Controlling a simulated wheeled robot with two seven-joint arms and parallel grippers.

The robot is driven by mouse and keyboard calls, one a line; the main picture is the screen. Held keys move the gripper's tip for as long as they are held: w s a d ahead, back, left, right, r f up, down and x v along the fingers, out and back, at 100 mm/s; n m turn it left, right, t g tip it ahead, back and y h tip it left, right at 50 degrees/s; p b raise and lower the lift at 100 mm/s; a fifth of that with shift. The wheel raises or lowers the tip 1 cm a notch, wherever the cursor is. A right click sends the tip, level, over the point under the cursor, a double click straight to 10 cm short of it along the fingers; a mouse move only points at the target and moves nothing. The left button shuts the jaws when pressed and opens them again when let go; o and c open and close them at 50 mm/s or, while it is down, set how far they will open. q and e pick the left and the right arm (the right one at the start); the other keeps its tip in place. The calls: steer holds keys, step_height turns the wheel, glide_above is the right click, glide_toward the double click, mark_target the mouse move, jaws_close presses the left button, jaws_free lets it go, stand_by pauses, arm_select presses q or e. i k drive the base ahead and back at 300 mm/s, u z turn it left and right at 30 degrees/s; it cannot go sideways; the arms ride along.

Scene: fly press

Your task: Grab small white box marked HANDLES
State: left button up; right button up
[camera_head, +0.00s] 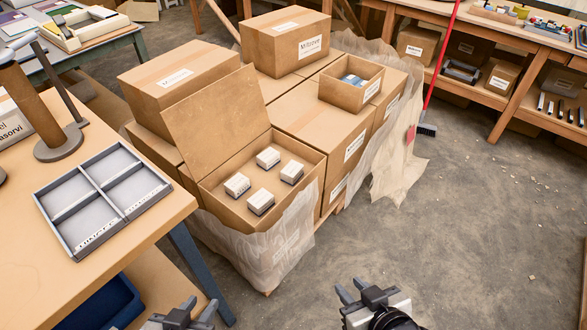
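Several small white boxes stand apart from each other inside an open cardboard carton: a far one (268,158), a left one (237,185), a right one (292,172) and a near one (261,202). They carry dark print too small to read, so I cannot tell which is marked HANDLES. The open carton (309,172) has its flap raised at the back left. My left gripper (199,306) is at the bottom edge, partly cut off, fingers apart and empty. My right gripper (364,288) is at the bottom centre, open and empty, in front of the carton.
A wooden table (120,245) with a grey divided tray (128,206) stands at left. Closed cartons (182,78) and a small open box (371,95) surround the open carton; plastic wrap (400,170) hangs at its right. The floor (480,230) at right is mostly clear.

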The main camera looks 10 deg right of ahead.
mark_target(262, 201)
steer(key=z, duration=1.7)
steer(key=i, duration=1.75)
steer(key=u, duration=3.75)
steer(key=i, duration=0.45)
